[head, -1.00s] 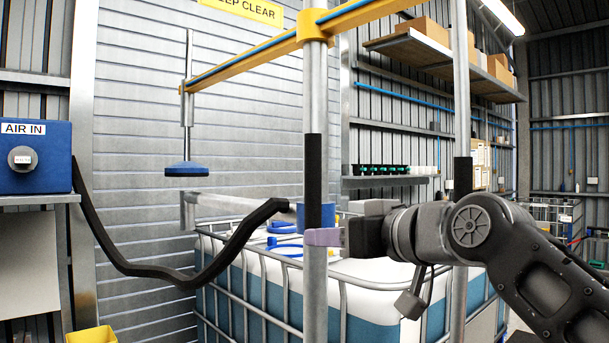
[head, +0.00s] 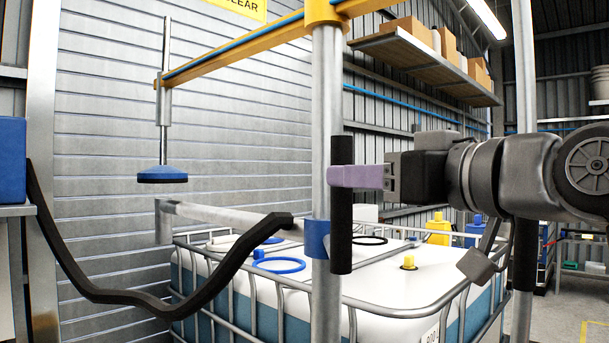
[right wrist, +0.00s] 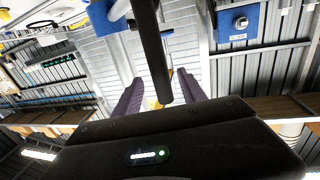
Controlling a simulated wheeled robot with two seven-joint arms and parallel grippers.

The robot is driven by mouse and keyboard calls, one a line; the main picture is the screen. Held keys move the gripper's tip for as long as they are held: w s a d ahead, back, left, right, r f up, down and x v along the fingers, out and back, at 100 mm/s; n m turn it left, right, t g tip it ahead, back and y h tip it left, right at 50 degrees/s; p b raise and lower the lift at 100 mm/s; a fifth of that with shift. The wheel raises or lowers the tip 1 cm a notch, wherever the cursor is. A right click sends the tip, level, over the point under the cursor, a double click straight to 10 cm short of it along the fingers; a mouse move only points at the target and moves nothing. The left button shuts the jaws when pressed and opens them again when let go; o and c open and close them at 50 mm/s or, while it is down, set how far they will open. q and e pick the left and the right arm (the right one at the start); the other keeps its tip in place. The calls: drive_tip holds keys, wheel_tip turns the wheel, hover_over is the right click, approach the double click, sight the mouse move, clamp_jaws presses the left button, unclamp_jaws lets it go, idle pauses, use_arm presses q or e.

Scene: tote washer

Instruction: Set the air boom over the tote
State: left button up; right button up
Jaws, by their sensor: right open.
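The air boom is a yellow beam (head: 245,50) on an upright silver post (head: 326,100). A nozzle head with a blue base (head: 162,176) hangs from its left end, in front of the wall and left of the tote's top in the picture. A black upright grip (head: 341,225) stands beside the post. My right gripper (head: 345,176) is at this grip with its purple fingers open. In the right wrist view the dark grip (right wrist: 153,50) runs between the two fingers (right wrist: 160,78). The caged tote (head: 430,285) has a white top and blue-green lower part. My left gripper is out of view.
A black hose (head: 130,293) sags from the blue box (head: 12,160) at left toward the post. A silver side bar (head: 225,215) extends left from the post. Blue rings (head: 278,265) and a yellow cap (head: 408,262) sit on the tote. A shelf with boxes (head: 405,32) is at upper right.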

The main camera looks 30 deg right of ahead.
drive_tip(key=w+p, duration=0.2)
drive_tip(key=w, duration=0.5)
drive_tip(key=shift+w+a+p, duration=0.15)
drive_tip(key=shift+a+p, duration=0.2)
drive_tip(key=shift+r, duration=0.1)
clamp_jaws()
idle(0.5)
idle(0.9)
